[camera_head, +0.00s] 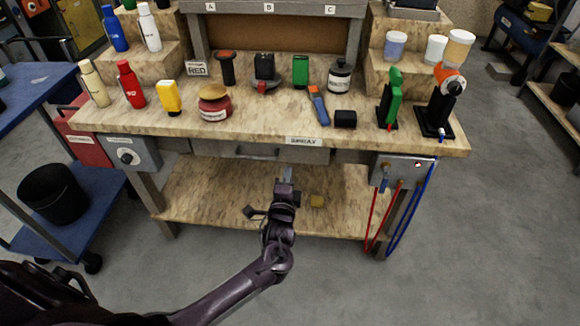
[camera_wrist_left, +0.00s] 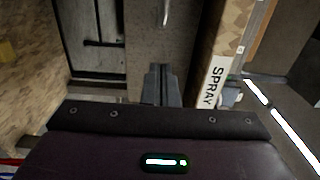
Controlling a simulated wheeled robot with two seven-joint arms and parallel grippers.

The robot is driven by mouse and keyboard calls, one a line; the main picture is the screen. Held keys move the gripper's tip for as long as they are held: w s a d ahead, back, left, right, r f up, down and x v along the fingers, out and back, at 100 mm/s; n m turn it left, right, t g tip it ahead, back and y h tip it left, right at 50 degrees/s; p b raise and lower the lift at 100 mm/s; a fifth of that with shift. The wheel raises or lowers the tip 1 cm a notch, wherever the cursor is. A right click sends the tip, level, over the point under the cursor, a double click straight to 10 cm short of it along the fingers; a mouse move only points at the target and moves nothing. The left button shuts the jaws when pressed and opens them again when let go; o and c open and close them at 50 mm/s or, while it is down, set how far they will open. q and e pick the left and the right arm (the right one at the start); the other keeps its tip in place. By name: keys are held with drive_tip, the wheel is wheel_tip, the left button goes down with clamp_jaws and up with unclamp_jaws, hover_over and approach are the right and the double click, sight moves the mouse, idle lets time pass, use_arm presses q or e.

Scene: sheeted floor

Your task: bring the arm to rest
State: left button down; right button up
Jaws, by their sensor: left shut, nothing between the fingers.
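My left gripper (camera_head: 286,176) is in front of the workbench in the head view, below the front edge of its top and over the lower shelf. Its arm comes in from the lower left. In the left wrist view its fingers (camera_wrist_left: 160,86) are together, with nothing between them. The fingers point toward the drawer front (camera_wrist_left: 140,30) under the bench top, beside the label reading SPRAY (camera_wrist_left: 216,82). I cannot tell whether the fingertips touch anything. My right gripper is not in view.
Red and blue hoses (camera_head: 408,215) hang at the right. A blue cart with a black bin (camera_head: 52,195) stands at the left.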

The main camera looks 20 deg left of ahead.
use_arm(q)
drive_tip(key=shift+v, duration=3.35)
drive_tip(key=s+a+f+n+g+h+p, duration=0.1)
drive_tip(key=s+f+n+g, duration=0.15)
drive_tip(key=s+f, duration=0.45)
drive_tip(key=s+a+f+n+g+h, duration=0.1)
drive_tip(key=s+f+g, duration=0.2)
drive_tip(key=f, duration=0.9)
drive_tip(key=s+f+n+g+h+p, duration=0.1)
drive_tip(key=s+f+n+g, duration=0.15)
drive_tip(key=s+f, duration=0.5)
drive_tip(key=s+f+n+g, duration=0.2)
drive_tip(key=s+f, duration=0.2)
drive_tip(key=s, duration=0.4)
drive_tip(key=s+f+n+g+h+p, duration=0.1)
drive_tip(key=s+f+n+g, duration=0.1)
drive_tip(key=s+f, duration=0.3)
drive_tip(key=s+f+n+g+h, duration=0.1)
drive_tip(key=s+f+g, duration=0.3)
drive_tip(key=s, duration=0.9)
drive_tip(key=shift+s+d+f+n, duration=0.2)
drive_tip(key=shift+d+f+n, duration=0.1)
drive_tip(key=shift+n, duration=0.4)
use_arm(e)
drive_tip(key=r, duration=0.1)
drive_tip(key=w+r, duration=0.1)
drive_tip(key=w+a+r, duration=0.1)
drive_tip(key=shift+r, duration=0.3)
